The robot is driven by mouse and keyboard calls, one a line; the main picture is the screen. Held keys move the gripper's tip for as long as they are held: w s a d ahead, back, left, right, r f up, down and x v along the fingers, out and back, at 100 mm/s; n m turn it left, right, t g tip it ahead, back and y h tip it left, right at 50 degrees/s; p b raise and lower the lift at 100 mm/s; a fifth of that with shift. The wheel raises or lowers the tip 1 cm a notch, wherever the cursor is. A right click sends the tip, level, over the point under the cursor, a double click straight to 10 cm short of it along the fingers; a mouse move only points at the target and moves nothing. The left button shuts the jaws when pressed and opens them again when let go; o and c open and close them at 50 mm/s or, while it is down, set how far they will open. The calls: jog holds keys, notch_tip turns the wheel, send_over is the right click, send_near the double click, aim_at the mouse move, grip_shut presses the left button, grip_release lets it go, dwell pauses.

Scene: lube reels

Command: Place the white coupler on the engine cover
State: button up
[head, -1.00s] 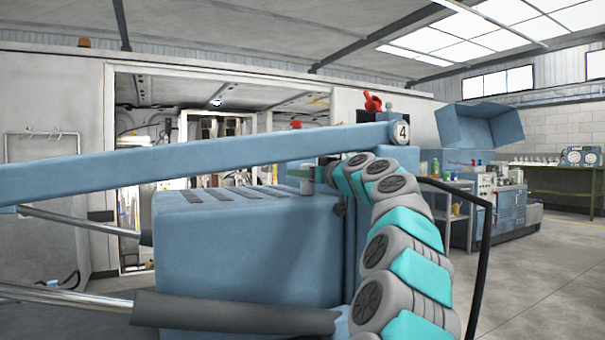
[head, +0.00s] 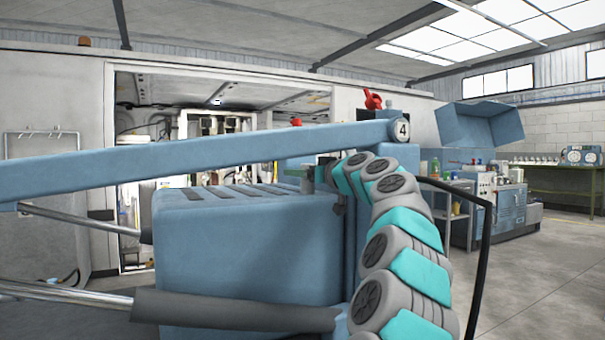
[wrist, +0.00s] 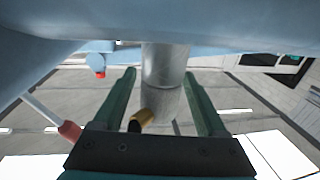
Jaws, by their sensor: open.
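The engine cover (head: 225,250) is the large blue box with dark slots on top, in the middle of the head view. My gripper (head: 308,175) is above its right end, small and partly hidden by my arm. In the wrist view my gripper's (wrist: 159,74) two green fingers are apart. A pale grey cylinder (wrist: 164,68) shows between or beyond them, with a brass-coloured piece (wrist: 142,121) near its lower end. I cannot tell whether this cylinder is the white coupler, or whether a finger touches it. No other white coupler can be made out.
A long blue beam (head: 210,155) marked 4 crosses in front of the cover's top. A dark-sleeved strut (head: 235,310) runs low before it. A blue surface (wrist: 240,25) fills the wrist view's top. A workbench (head: 510,205) stands right; open floor (head: 545,275) lies there.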

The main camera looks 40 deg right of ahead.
jog(key=shift+r+p, duration=0.3)
jog(key=shift+r, duration=0.1)
jog(key=s+a+b, duration=0.1)
jog(key=s, duration=1.1)
jog(key=shift+a+f, duration=0.2)
jog(key=shift+a, duration=0.15)
